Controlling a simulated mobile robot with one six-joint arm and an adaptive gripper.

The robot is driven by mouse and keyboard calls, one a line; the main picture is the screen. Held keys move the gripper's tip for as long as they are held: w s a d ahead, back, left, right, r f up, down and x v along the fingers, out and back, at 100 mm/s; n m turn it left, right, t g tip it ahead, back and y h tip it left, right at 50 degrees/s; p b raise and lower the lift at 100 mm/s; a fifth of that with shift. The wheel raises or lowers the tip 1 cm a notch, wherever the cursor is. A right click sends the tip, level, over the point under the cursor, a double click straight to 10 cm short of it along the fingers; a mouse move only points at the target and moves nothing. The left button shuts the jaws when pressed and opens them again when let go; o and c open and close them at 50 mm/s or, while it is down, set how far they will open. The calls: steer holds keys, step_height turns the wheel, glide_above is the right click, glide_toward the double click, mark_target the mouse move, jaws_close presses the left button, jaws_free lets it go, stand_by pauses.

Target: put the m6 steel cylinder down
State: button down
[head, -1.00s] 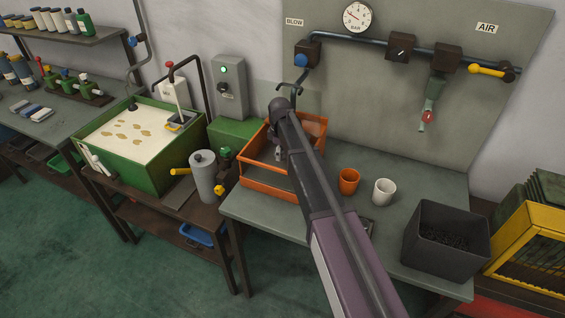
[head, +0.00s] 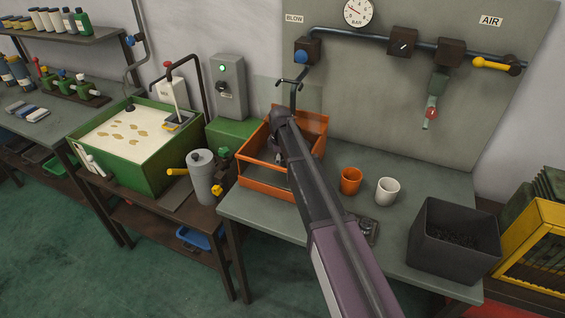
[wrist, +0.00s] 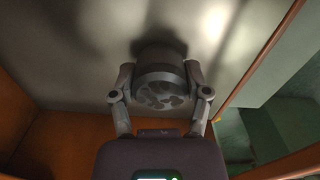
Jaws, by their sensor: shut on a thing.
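The m6 steel cylinder (wrist: 162,88) is a dark grey metal cylinder whose near end face shows several cut-outs. In the wrist view it sits between the two fingers of my gripper (wrist: 157,76), which are shut on it from left and right. It is over the grey floor of an open orange box; whether it touches that surface I cannot tell. In the head view my arm reaches into the orange box (head: 270,188) on the bench, and the arm and box hide most of the gripper and the cylinder.
An orange cup (head: 350,181) and a white cup (head: 387,191) stand right of the box on the grey bench (head: 260,217). A dark bin (head: 455,240) is at the bench's right end. A blow pipe (head: 297,88) hangs behind the box. A green tank (head: 150,160) stands left.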

steer(key=shift+f, duration=0.1)
steer(key=shift+c, duration=0.3)
jaws_free()
step_height(320, 180, up, 12)
steer(key=p, duration=1.2)
stand_by(0.3)
stand_by(0.7)
